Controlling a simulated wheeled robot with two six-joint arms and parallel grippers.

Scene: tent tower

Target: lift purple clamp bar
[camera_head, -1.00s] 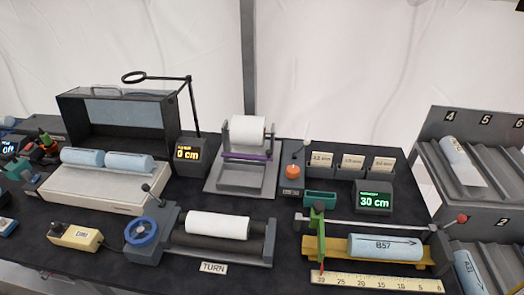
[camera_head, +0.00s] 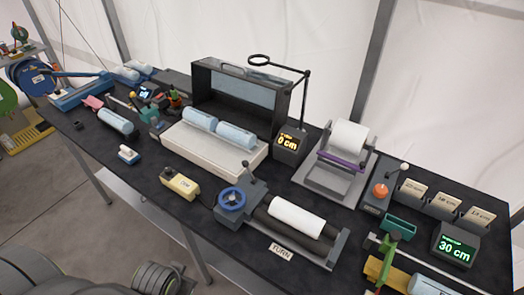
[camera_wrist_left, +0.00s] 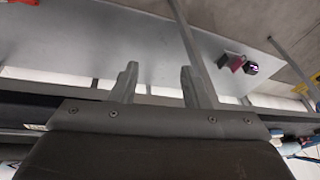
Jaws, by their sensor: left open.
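The purple clamp bar (camera_head: 341,159) lies across the front of a grey stand (camera_head: 326,181), just below a white roll (camera_head: 349,136), in the head view. The roll sits between the stand's uprights. My left gripper (camera_wrist_left: 158,82) shows in the left wrist view with its two fingers apart and nothing between them. It faces a grey surface and metal legs, and the clamp bar does not show in that view. Neither gripper shows in the head view.
A crank roller unit (camera_head: 285,222) stands in front of the grey stand. A lever box with an orange knob (camera_head: 380,190) is close on its right. A display (camera_head: 288,142) and a dark open case (camera_head: 238,97) stand to the left. A green tray (camera_head: 399,228) is nearby.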

